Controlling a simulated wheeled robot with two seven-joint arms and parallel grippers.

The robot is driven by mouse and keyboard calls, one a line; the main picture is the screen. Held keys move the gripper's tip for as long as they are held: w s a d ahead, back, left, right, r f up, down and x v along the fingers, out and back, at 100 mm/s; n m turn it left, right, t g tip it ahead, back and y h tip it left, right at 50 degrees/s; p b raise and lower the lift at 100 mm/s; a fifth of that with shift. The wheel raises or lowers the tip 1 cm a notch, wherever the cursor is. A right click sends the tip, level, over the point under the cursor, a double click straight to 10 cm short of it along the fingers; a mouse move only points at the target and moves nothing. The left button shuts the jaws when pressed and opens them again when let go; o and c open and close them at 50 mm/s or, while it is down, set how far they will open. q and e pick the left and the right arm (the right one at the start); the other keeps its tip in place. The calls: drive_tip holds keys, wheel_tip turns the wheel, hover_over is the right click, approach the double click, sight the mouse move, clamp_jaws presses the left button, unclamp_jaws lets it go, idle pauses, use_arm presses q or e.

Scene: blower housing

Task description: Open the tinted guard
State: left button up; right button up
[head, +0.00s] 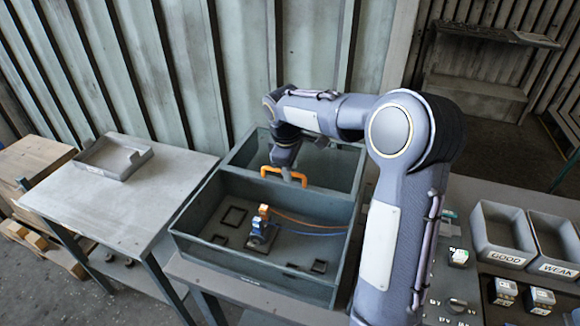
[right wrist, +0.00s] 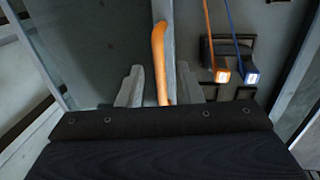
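The tinted guard (head: 325,163) is a dark see-through panel over the back part of a grey housing (head: 250,278). An orange handle (head: 271,170) sits along its front edge. The front part of the housing is uncovered. My right gripper (head: 291,178) is at the handle, reaching down from above. In the right wrist view the orange handle (right wrist: 159,60) runs between the two fingers of this gripper (right wrist: 160,90). Narrow gaps show beside the handle, so the fingers look open around it. My left gripper is not in view.
Inside the housing stand a small unit with orange and blue plugs (head: 260,230), cables and several square frames. Grey bins (head: 503,235) and a control panel (head: 455,300) are at the right. A side table (head: 125,205) with a shallow tray (head: 113,158) stands left.

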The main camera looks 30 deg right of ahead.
drive_tip(key=shift+r, duration=0.1)
wheel_tip(320, 180, up, 8)
drive_tip(key=a, duration=0.1)
drive_tip(key=shift+s+f+b, duration=0.25)
drive_tip(key=shift+s+b, duration=0.15)
drive_tip(key=shift+s, duration=0.05)
drive_tip(key=shift+s+a+f, duration=0.1)
